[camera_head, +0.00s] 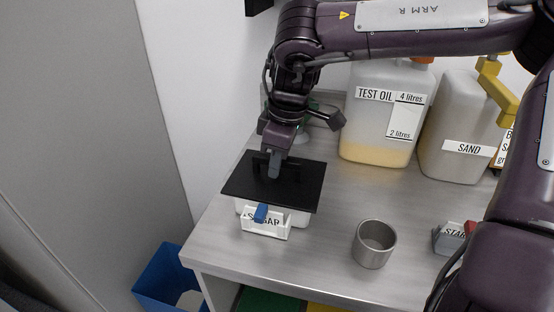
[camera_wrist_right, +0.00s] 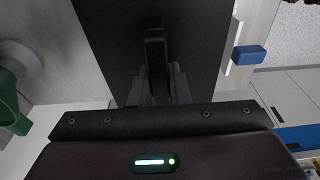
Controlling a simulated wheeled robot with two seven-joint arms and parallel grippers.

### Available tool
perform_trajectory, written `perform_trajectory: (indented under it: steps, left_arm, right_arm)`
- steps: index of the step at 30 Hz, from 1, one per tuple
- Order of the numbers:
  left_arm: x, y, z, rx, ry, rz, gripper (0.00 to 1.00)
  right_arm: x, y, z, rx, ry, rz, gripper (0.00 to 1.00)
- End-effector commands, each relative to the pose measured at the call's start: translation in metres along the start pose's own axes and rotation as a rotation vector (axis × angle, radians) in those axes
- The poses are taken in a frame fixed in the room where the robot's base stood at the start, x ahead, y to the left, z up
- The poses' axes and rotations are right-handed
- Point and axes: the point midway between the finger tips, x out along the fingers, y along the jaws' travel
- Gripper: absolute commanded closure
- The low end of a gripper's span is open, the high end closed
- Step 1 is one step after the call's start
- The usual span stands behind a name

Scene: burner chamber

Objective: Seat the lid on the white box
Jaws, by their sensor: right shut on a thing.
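The lid is a flat black plate (camera_head: 300,188) with a raised handle, seen over the white box in the head view. My right gripper (camera_head: 273,174) is shut on the lid's handle, which also shows between the fingers in the right wrist view (camera_wrist_right: 155,50). The white box (camera_head: 294,216) is mostly hidden under the lid; only its front part shows. I cannot tell whether the lid touches the box rim. My left gripper is not in view.
A white labelled holder with a blue piece (camera_head: 261,212) stands in front of the box. A metal cup (camera_head: 374,244) is to the right. A TEST OIL jug (camera_head: 372,130) and a SAND jug (camera_head: 455,125) stand behind. A blue bin (camera_head: 160,282) is below the table's left edge.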

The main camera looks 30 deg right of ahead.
Motion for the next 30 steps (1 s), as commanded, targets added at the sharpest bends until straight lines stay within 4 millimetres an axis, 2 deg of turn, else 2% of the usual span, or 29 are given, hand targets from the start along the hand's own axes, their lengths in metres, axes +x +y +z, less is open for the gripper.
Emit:
perform_trajectory:
  steps: [1,6,17,18,23,30]
  left_arm:
    - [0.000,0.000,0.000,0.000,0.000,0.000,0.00]
    - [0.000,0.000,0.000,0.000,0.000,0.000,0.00]
    - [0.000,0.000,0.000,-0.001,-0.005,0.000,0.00]
    - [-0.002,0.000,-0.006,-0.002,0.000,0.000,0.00]
    - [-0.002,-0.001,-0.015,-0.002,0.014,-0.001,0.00]
    - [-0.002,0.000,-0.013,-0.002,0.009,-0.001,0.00]
  right_arm:
    - [0.000,0.000,0.000,0.000,0.000,0.000,0.80]
    - [0.000,0.000,0.000,0.000,0.000,0.000,0.59]
    - [0.000,0.000,0.000,0.000,0.000,0.000,0.59]
    - [-0.002,0.000,0.000,0.000,0.001,0.001,0.59]
    - [-0.032,0.001,-0.001,0.000,0.004,0.005,0.59]
    - [-0.069,0.001,-0.001,0.001,0.001,0.003,0.59]
